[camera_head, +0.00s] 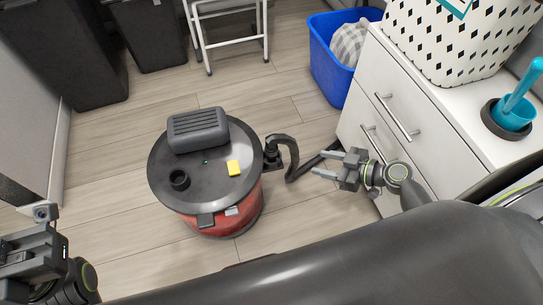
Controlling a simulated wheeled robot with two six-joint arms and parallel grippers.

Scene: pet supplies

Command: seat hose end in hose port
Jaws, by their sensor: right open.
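A canister vacuum with a red drum (240,215) and a round black lid (205,195) stands on the floor. A raised dark round opening (179,180) sits on the lid's left part. A black hose (292,170) bends from the drum's right side toward my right gripper. Its end (271,154) is at the drum's right edge; I cannot tell whether it is seated in a port there. My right gripper (318,163) is open, right of the bend, its fingers pointing left near the hose. My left gripper (35,240) is at the lower left, its fingers unclear.
White drawers (400,120) stand at the right, bearing a patterned basket (455,40) and a teal-handled tool in a holder (513,112). A blue bin (330,75) stands behind. A white step stool (228,12) and dark bins (150,35) are at the back. Floor left of the vacuum is clear.

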